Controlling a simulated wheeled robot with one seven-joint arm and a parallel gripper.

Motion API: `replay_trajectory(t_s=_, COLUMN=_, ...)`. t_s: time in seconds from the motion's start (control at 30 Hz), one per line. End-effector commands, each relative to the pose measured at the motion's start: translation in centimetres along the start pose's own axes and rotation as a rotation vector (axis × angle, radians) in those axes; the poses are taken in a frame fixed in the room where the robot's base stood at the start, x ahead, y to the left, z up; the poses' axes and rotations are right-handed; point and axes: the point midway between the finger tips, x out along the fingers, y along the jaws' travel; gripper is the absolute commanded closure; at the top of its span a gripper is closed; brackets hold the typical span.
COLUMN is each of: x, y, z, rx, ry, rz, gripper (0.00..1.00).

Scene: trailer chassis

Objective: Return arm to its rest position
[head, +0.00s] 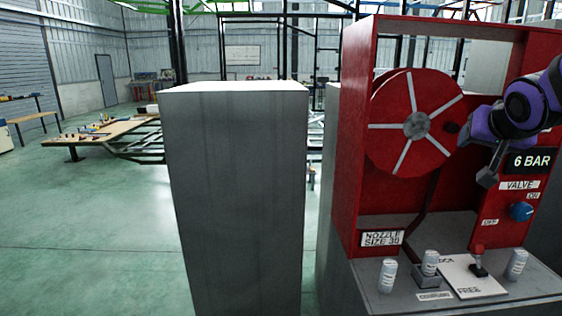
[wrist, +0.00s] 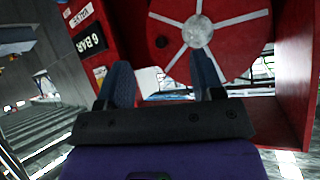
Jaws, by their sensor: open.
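My arm enters at the right edge of the head view, purple and black, bent in front of the red cabinet. My gripper (head: 487,178) hangs at its lower end, left of the 6 BAR sign. In the wrist view my gripper (wrist: 162,62) shows two blue-grey fingers spread apart with nothing between them. The red hose reel (head: 416,122) with white spokes is to its left in the head view. In the wrist view the reel (wrist: 205,30) lies beyond the fingers. Whether the gripper touches anything is not clear.
The red cabinet (head: 350,140) surrounds the reel. A blue valve knob (head: 521,211) is at its right. White cylinders (head: 387,275) and a red-topped lever (head: 478,258) stand on the ledge below. A tall grey block (head: 235,190) stands left, with open floor (head: 80,230) beyond.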

Motion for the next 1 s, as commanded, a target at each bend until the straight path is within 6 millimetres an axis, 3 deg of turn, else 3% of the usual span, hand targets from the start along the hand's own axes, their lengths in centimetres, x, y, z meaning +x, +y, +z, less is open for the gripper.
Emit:
replay_trajectory(t_s=0.03, x=-1.9, y=-0.3, z=1.3, rx=-0.03, ry=-0.035, rz=0.004, gripper=0.39)
replay_trajectory(t_s=0.3, x=-10.8, y=-0.5, z=9.9, rx=-0.212, ry=-0.303, rz=-0.03, gripper=0.39)
replay_trajectory(t_s=0.5, x=-15.4, y=-0.1, z=15.2, rx=-0.325, ry=-0.463, rz=-0.115, gripper=0.39)
replay_trajectory(t_s=0.7, x=-17.0, y=0.1, z=17.2, rx=-0.372, ry=-0.525, rz=-0.157, gripper=0.39)
replay_trajectory(t_s=1.0, x=-17.1, y=0.1, z=17.2, rx=-0.373, ry=-0.528, rz=-0.157, gripper=0.39)
